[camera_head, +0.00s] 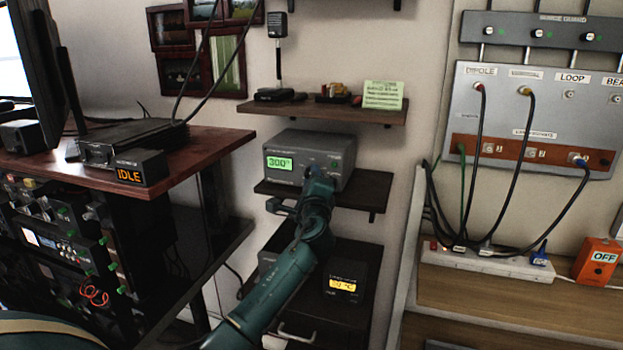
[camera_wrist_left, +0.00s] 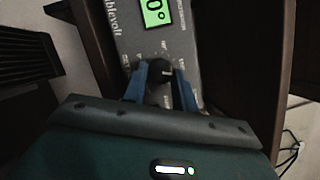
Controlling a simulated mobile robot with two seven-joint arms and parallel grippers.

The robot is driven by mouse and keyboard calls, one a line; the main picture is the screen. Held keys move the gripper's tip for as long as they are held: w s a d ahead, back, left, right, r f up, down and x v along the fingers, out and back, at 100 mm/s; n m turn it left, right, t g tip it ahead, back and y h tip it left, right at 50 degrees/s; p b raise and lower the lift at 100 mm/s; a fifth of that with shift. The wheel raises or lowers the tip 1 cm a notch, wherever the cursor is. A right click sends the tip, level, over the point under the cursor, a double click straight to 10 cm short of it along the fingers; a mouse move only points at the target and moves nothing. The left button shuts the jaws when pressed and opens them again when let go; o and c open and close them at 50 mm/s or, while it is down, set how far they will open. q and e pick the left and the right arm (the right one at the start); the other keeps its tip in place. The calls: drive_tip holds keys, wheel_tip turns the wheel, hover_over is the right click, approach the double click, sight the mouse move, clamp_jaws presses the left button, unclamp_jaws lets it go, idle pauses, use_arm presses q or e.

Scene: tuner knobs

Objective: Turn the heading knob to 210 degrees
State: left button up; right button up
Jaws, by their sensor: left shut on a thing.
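The heading unit (camera_head: 312,158) is a grey box on the middle wall shelf. Its green display (camera_head: 279,163) reads about 300°. In the left wrist view the display (camera_wrist_left: 155,12) shows only in part, with "0°" in sight. The dark round knob (camera_wrist_left: 157,72) sits on the panel below the display, with small markings around it. My left gripper (camera_wrist_left: 160,84) has its blue fingers on both sides of the knob and is shut on it. In the head view my left gripper (camera_head: 313,178) is at the panel front and hides the knob. My right gripper is not in view.
A wall shelf (camera_head: 325,110) with a microphone and a green note is above the unit. A lower box (camera_head: 345,282) with a yellow display stands below. A desk (camera_head: 200,147) is at left, a patch panel (camera_head: 540,110) with cables at right.

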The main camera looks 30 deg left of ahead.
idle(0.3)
use_arm(q)
drive_tip(key=o, duration=1)
drive_tip(key=v, duration=1.3)
drive_tip(key=shift+b, duration=0.3)
